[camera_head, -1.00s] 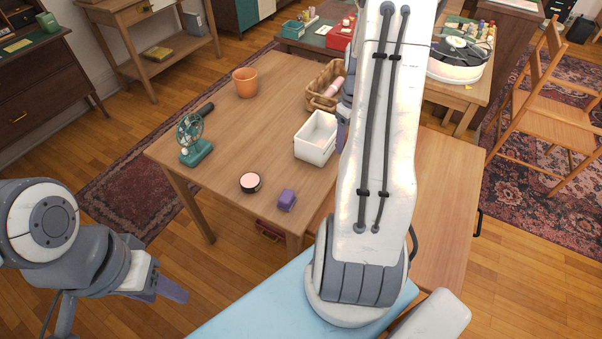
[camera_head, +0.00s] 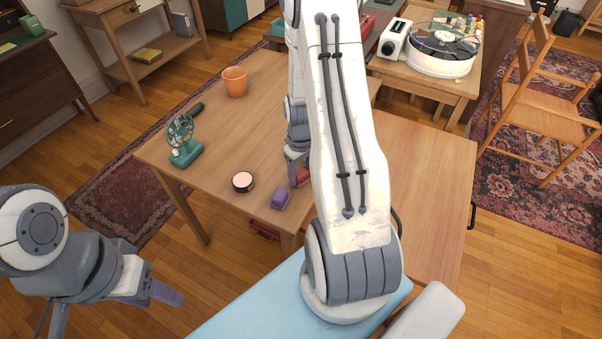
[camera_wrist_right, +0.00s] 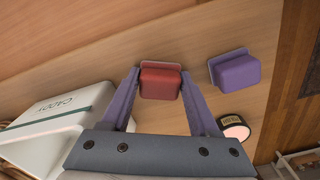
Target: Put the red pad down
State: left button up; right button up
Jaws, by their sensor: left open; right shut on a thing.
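The red pad (camera_head: 302,176) is held low over the wooden table, just beyond the purple pad (camera_head: 281,199). My right gripper (camera_head: 296,168) is shut on it, though my arm partly hides the grip in the head view. In the right wrist view the red pad (camera_wrist_right: 160,84) sits between the two fingers of my right gripper (camera_wrist_right: 159,76), with the purple pad (camera_wrist_right: 235,70) beside it, apart. I cannot tell whether the red pad touches the table. My left gripper (camera_head: 163,292) is open and empty, off the table at the lower left.
In the right wrist view a white caddy (camera_wrist_right: 50,125) lies left of the gripper. The table's middle left is clear.

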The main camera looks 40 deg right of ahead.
jog(key=shift+f, duration=0.2)
jog(key=o, duration=1.3)
jog(key=shift+r, duration=0.1)
